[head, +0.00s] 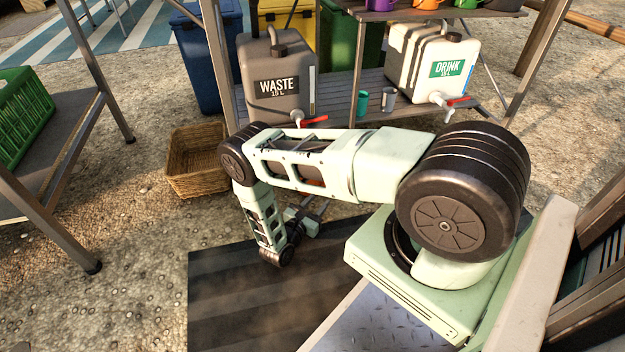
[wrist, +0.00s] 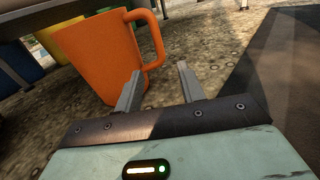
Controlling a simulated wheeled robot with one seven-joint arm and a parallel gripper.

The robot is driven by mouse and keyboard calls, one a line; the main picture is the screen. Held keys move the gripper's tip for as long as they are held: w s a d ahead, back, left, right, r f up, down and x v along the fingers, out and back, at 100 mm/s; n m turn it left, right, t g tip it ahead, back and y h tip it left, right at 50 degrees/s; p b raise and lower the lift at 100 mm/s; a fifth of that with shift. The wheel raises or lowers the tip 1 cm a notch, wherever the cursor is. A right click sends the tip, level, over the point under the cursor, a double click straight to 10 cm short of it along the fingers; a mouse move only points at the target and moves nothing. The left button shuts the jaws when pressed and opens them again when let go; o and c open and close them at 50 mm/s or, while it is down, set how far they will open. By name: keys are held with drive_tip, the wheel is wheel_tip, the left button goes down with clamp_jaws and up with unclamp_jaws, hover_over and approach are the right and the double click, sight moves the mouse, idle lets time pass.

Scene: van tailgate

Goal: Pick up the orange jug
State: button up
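The orange jug (wrist: 103,58) stands upright on the gravel in the wrist view, with its handle (wrist: 158,36) on the right side. My gripper (wrist: 160,70) is open and empty, its two fingers pointing toward the handle. The lower part of the handle shows between the fingertips in the picture; whether it is within their reach I cannot tell. In the head view my gripper (head: 306,215) is low over the ground, and my arm hides most or all of the jug; a small orange-red patch shows through an arm link.
A wicker basket (head: 193,182) sits on the gravel left of my arm. Behind stands a metal shelf with a grey WASTE container (head: 277,92) and a white DRINK container (head: 430,62). A dark striped mat (head: 225,300) lies in front. A side table (head: 50,150) stands at left.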

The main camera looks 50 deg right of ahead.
drive_tip(key=d, duration=0.2)
drive_tip(key=d+b, duration=0.1)
drive_tip(key=w+d+b, duration=0.1)
drive_tip(key=d, duration=0.1)
drive_tip(key=shift+d+f, duration=0.1)
drive_tip(key=shift+d, duration=0.2)
drive_tip(key=d+b, duration=0.2)
drive_tip(key=d, duration=0.1)
drive_tip(key=d+b, duration=0.1)
drive_tip(key=b, duration=0.1)
drive_tip(key=shift+w+d+f, duration=0.15)
drive_tip(key=shift+w+d, duration=0.1)
drive_tip(key=shift+w, duration=0.15)
drive_tip(key=shift+w+d+r, duration=0.1)
drive_tip(key=shift+d+r, duration=0.1)
drive_tip(key=shift+d, duration=0.1)
clamp_jaws()
